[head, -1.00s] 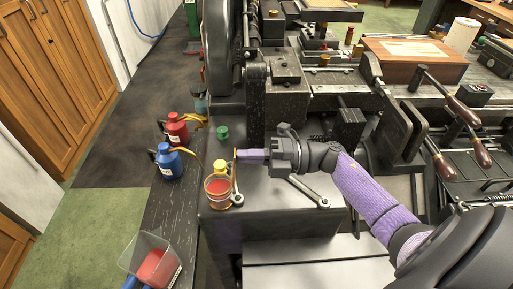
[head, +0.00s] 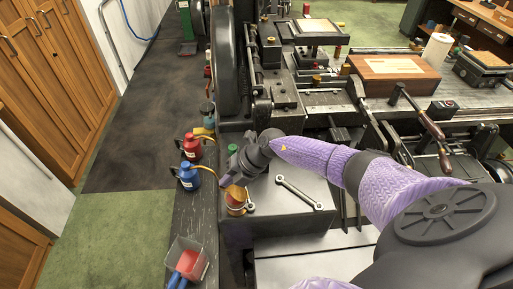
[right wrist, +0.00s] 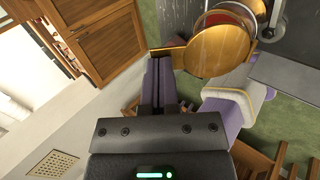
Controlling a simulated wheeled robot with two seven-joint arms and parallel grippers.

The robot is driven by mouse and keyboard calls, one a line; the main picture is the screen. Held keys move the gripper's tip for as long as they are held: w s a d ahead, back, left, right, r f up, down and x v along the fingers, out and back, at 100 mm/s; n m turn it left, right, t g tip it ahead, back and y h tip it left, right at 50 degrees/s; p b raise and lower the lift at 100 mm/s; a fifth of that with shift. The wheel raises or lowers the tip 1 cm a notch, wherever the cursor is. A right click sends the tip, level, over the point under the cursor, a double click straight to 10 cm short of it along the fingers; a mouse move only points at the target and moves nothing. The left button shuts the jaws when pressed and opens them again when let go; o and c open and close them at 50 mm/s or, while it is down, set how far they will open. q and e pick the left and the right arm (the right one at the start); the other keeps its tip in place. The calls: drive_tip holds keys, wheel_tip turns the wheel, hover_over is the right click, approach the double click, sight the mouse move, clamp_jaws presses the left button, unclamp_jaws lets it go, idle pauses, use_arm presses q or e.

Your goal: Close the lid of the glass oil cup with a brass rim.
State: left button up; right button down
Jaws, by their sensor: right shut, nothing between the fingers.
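The glass oil cup (head: 236,209) stands near the left edge of the dark machine top in the head view, with an amber disc showing at its top. In the right wrist view the round lid (right wrist: 222,48) has a brass rim and a flat tab on its left. The cup (right wrist: 238,12) shows partly behind the lid; I cannot tell whether the lid lies fully down on it. My right gripper (right wrist: 160,57) is shut and empty, its fingertips close to the tab. In the head view it is just above the cup. My left gripper is not in view.
A red oil can (head: 192,147) and a blue oil can (head: 188,177) stand on the ledge left of the cup. A clear bin (head: 187,258) stands toward the front. A wrench (head: 299,193) lies right of the cup. Floor is free at the left.

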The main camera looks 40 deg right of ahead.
drive_tip(key=shift+w+a+f+g+h+p, duration=0.2)
drive_tip(key=shift+w+a+g+h+p, duration=0.15)
drive_tip(key=shift+a+g+h+p, duration=0.35)
drive_tip(key=shift+w+f+h, duration=0.15)
drive_tip(key=shift+f+h, duration=0.2)
drive_tip(key=shift+h, duration=0.15)
use_arm(q)
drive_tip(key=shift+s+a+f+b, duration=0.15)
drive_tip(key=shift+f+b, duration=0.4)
drive_tip(key=shift+b, duration=1.05)
use_arm(e)
drive_tip(key=shift+w+a+f+g+h, duration=0.15)
drive_tip(key=shift+a+f+g+h, duration=0.2)
drive_tip(key=shift+f+h, duration=0.25)
drive_tip(key=shift+w+a+f+g+h, duration=0.2)
drive_tip(key=shift+f+g+h, duration=0.2)
drive_tip(key=shift+f+h, duration=0.25)
drive_tip(key=shift+w+a+f+g+h, duration=0.1)
drive_tip(key=shift+a+f+g+h, duration=0.3)
drive_tip(key=shift+f, duration=0.35)
drive_tip(key=shift+d, duration=0.1)
